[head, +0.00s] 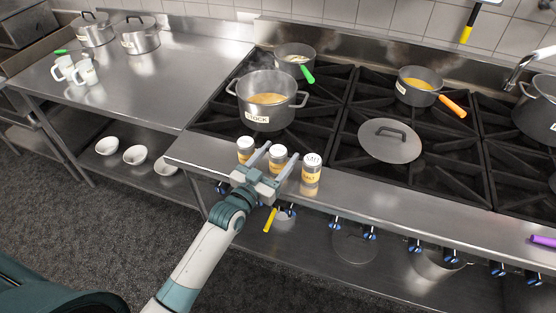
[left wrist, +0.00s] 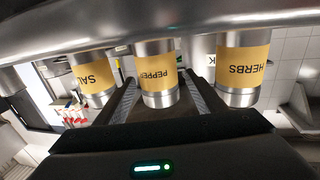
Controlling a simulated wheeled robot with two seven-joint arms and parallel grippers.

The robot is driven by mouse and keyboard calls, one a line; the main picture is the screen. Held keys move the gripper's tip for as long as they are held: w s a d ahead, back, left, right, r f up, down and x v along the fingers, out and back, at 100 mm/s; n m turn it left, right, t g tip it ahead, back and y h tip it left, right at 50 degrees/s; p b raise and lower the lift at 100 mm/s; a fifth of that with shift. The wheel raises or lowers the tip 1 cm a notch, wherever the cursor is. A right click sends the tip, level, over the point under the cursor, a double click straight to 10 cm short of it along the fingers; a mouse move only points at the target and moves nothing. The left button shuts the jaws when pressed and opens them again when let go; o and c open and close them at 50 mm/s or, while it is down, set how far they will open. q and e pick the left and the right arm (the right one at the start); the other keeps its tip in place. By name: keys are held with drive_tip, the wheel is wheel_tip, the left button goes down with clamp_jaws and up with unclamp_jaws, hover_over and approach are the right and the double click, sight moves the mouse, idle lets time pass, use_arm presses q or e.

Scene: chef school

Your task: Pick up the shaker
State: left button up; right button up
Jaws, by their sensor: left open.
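Three shakers with silver lids and yellow labels stand in a row on the steel ledge at the stove's front. The herbs shaker (head: 245,150) is left, the pepper shaker (head: 277,162) is in the middle and the salt shaker (head: 311,175) is right. My left gripper (head: 281,154) is open, with one finger on each side of the pepper shaker. In the left wrist view, which is upside down, the pepper shaker (left wrist: 158,80) shows between the fingers, with salt (left wrist: 95,72) left and herbs (left wrist: 243,72) right. Contact cannot be told. My right gripper is out of view.
A stock pot (head: 267,113) stands on the burners behind the shakers. A lid (head: 389,141), a pan with an orange handle (head: 419,84) and one with a green handle (head: 294,57) are also on the stove. The steel counter (head: 165,85) at left is mostly clear.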

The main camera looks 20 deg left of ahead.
use_arm(q)
drive_tip(key=shift+c, duration=0.3)
drive_tip(key=c, duration=1.2)
drive_tip(key=shift+r, duration=0.1)
wheel_tip(320, 180, up, 10)
drive_tip(key=shift+f+b, duration=0.1)
drive_tip(key=shift+b, duration=0.95)
wheel_tip(320, 180, up, 5)
drive_tip(key=p, duration=0.5)
